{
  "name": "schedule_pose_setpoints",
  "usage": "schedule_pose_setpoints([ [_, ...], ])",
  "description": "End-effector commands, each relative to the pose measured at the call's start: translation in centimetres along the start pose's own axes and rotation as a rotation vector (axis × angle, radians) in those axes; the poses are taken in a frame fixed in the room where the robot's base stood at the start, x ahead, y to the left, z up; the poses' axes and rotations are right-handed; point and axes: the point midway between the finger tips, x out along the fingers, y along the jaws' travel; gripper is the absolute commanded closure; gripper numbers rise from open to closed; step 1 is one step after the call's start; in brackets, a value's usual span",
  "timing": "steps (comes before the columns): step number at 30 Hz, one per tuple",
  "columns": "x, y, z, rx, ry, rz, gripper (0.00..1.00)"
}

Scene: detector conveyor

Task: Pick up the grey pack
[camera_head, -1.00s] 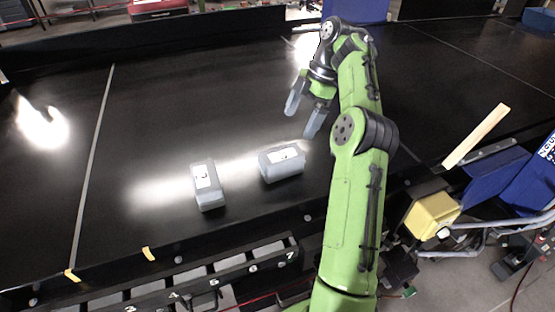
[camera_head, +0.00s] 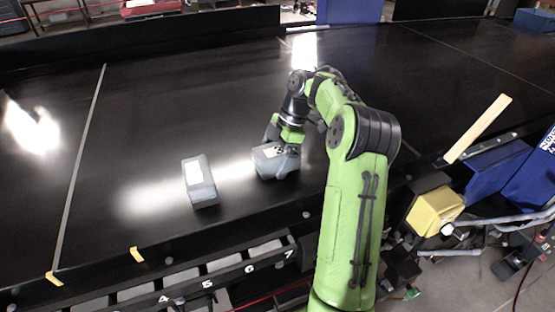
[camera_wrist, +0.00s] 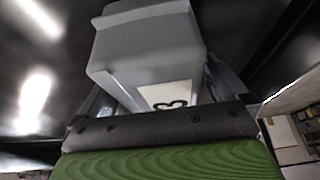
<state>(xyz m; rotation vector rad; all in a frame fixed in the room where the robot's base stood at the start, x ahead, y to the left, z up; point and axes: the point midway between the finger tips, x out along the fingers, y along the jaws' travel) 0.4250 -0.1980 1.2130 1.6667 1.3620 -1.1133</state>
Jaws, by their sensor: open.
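A grey pack (camera_head: 276,169) with a white label lies on the black conveyor, and my gripper (camera_head: 284,145) is down at it with the jaws open. In the wrist view the pack (camera_wrist: 150,55) fills the space between my fingers (camera_wrist: 158,90), one on each side. The label's dark mark, like a 3, shows near the palm. I cannot tell whether the fingers touch the pack. A second grey pack (camera_head: 199,182) with a white label lies to the left, apart from my gripper.
The black conveyor (camera_head: 130,120) is clear around the two packs. A row of numbered slots (camera_head: 225,266) runs along its near edge. A yellow box (camera_head: 434,214), a wooden strip (camera_head: 478,128) and a blue panel (camera_head: 492,165) stand at the right.

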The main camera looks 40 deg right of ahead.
Motion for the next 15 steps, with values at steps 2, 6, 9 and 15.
schedule_pose_setpoints([
  [2, -0.10, 0.00, -0.02, 0.000, 0.000, 0.000, 0.00],
  [6, -0.04, 0.00, 0.00, 0.000, 0.000, 0.000, 0.00],
  [9, 0.11, 0.01, 0.05, 0.000, 0.000, 0.000, 0.00],
  [15, 0.36, 0.01, 0.14, -0.001, 0.001, 0.000, 0.00],
])
